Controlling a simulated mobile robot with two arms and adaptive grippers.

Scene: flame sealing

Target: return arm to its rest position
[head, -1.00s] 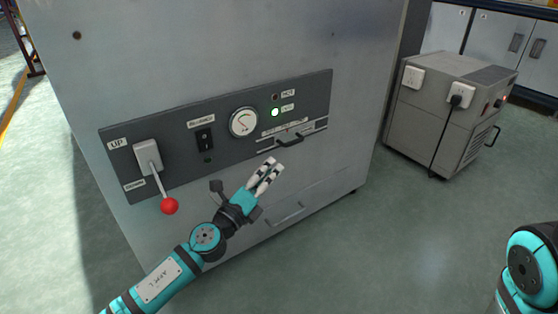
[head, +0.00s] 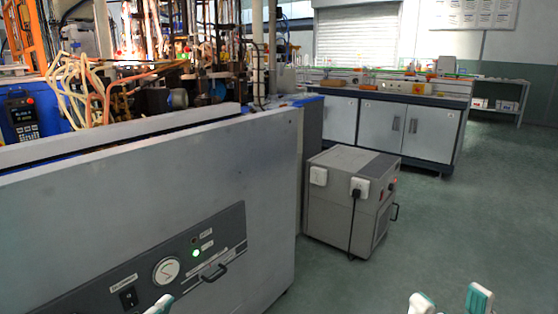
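The grey machine cabinet (head: 235,190) stands at the left with its dark control panel (head: 195,225), which shows a dial gauge (head: 166,271), a rocker switch (head: 128,297), a lit green lamp (head: 196,254) and a handle (head: 215,272). My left gripper (head: 160,304) shows only as a white and teal tip at the bottom edge, in front of the panel; the rest is out of frame. My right gripper (head: 450,300) shows two white and teal fingertips, apart and with nothing between them, at the lower right over the floor.
A grey box unit (head: 335,215) with a plug and cable stands right of the cabinet. Tubes and cables (head: 85,85) crowd the machine's top. A lab bench (head: 430,130) stands behind. Green floor (head: 490,190) at the right is clear.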

